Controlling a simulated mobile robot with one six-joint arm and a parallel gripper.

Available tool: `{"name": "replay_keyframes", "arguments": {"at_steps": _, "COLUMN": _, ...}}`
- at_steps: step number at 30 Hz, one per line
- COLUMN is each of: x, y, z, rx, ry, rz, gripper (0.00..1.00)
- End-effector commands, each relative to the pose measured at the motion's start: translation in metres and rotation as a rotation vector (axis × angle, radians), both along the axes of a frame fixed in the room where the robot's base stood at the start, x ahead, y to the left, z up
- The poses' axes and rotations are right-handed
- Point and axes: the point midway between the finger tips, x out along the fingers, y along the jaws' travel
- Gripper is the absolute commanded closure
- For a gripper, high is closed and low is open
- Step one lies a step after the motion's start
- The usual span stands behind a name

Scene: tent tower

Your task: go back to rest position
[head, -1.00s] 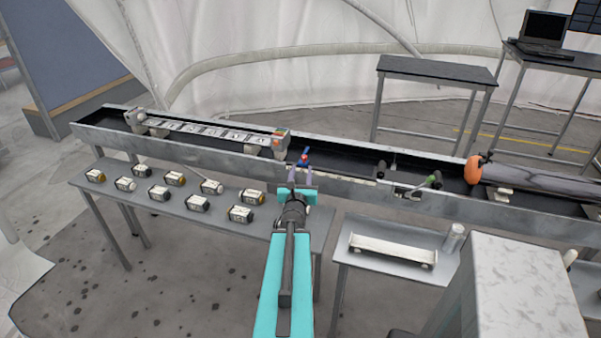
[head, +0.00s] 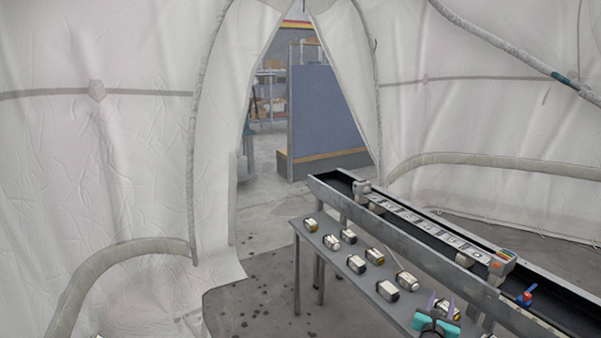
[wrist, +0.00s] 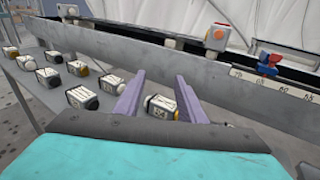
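My gripper (head: 440,301) is at the bottom right of the head view, over the right end of the grey table (head: 345,285). In the wrist view my gripper (wrist: 161,80) has its two purple fingers spread apart. A white-and-dark module (wrist: 160,106) shows between the fingers, apparently on the table beyond them and not gripped. Another module (wrist: 82,96) lies just left of the fingers. Part of the gripper and most of the arm are cut off in the head view.
Several modules (head: 388,290) stand in rows on the table. A long metal trough (head: 425,258) runs behind it, with a row of panels, an orange-topped box (head: 502,264) and a blue-and-red part (head: 526,296). Tent walls (head: 110,150) and a doorway lie left and behind.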

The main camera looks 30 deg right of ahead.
Motion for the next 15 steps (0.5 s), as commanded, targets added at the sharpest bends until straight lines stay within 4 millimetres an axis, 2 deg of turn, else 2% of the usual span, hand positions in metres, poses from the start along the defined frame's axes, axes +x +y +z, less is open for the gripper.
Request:
{"name": "replay_keyframes", "arguments": {"at_steps": 1, "x": 0.015, "y": 0.014, "z": -0.008, "rx": 0.016, "ry": -0.004, "rz": 0.025, "gripper": 0.64}}
{"name": "replay_keyframes", "arguments": {"at_steps": 6, "x": 0.055, "y": 0.057, "z": -0.032, "rx": 0.08, "ry": -0.041, "rz": 0.08, "gripper": 0.64}}
{"name": "replay_keyframes", "arguments": {"at_steps": 15, "x": 0.105, "y": 0.134, "z": -0.073, "rx": 0.226, "ry": -0.151, "rz": 0.124, "gripper": 0.64}}
